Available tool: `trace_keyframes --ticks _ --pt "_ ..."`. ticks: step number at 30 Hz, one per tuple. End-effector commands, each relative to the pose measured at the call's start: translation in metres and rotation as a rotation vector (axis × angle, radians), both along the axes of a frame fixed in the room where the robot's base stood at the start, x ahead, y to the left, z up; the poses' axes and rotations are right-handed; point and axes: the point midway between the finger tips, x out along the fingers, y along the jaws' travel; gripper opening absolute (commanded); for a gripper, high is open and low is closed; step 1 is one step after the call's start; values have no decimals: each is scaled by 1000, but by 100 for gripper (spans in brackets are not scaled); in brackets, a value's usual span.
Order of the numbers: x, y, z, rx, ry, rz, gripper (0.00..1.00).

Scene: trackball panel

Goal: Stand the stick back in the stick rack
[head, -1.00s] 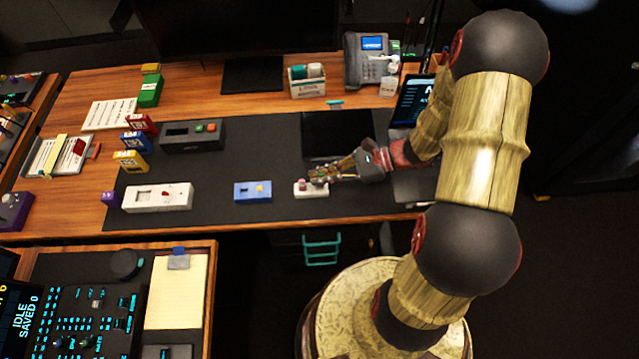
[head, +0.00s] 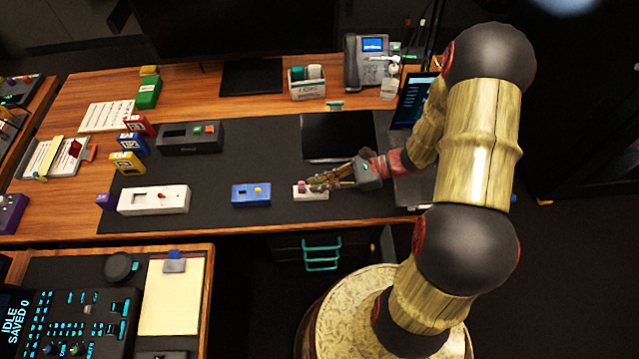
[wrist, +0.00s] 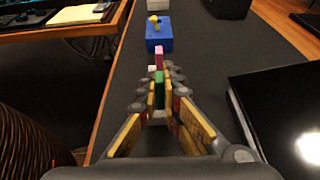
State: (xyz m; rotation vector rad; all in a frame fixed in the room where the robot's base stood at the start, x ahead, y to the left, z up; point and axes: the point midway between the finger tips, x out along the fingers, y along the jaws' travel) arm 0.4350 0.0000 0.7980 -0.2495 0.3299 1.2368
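A small green stick (wrist: 159,88) stands between the fingertips of my gripper (wrist: 159,100) in the wrist view, and the fingers close in on both its sides. The gripper also shows in the head view (head: 322,182), low over the dark desk mat, at the right side of a small white block (head: 311,194). This block looks like the stick rack. A pink stick (wrist: 159,58) stands upright just beyond the green one; it also shows at the white block's left end in the head view (head: 301,186). The fingers hide most of the block and the green stick's foot.
A blue box (head: 251,194) with a yellow knob lies left of the white block, and a white panel (head: 154,199) farther left. A flat black panel (head: 338,135) lies behind the gripper. The bare mat (head: 255,160) behind the blue box is clear.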

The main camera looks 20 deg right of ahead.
Motion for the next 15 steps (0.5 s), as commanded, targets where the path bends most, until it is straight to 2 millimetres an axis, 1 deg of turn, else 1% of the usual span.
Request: trace_keyframes --ticks 1,7,15 --pt "-2 0 -5 -7 8 -1 14" --pt "-2 0 -6 -6 10 -1 24" --pt "-3 1 -7 -5 12 0 24"
